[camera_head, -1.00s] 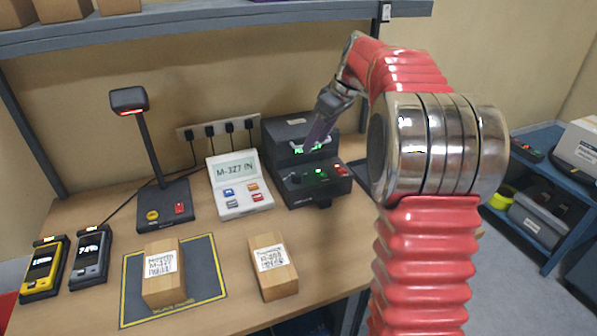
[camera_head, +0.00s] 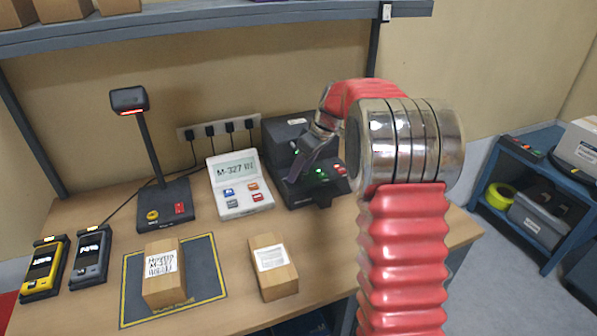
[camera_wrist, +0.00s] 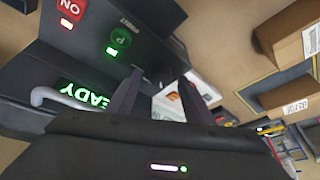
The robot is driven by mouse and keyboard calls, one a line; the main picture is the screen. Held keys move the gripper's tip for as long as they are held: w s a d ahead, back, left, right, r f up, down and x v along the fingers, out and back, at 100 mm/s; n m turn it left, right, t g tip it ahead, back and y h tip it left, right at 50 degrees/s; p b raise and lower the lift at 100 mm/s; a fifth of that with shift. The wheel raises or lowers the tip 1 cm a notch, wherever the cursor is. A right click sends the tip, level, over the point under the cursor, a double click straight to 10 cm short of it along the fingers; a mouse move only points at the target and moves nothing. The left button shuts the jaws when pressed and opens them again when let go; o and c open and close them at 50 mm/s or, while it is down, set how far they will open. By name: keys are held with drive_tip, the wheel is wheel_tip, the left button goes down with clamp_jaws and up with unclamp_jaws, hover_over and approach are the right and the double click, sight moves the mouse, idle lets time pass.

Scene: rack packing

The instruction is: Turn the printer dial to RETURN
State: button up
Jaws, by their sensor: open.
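The black label printer (camera_head: 278,133) stands at the back of the bench, right of the keypad unit. Its front panel shows a green lit button (camera_wrist: 120,38), a red button (camera_wrist: 70,9) and a green READY display (camera_wrist: 85,97) in the wrist view. A grey handle (camera_wrist: 48,94) is beside the display.
The keypad unit (camera_head: 240,189) reading M-327 stands close left of the printer. A scanner stand (camera_head: 150,150) is farther left. One box (camera_head: 163,275) sits on the dark mat (camera_head: 208,270), another (camera_head: 273,268) beside it. Two handhelds lie far left. The bench's right end is clear.

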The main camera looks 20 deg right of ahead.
drive_tip(key=shift+w+a+f, duration=0.15)
drive_tip(key=shift+f, duration=0.35)
drive_tip(key=shift+c, duration=0.6)
drive_tip(key=shift+a, duration=0.1)
drive_tip(key=c, duration=0.9)
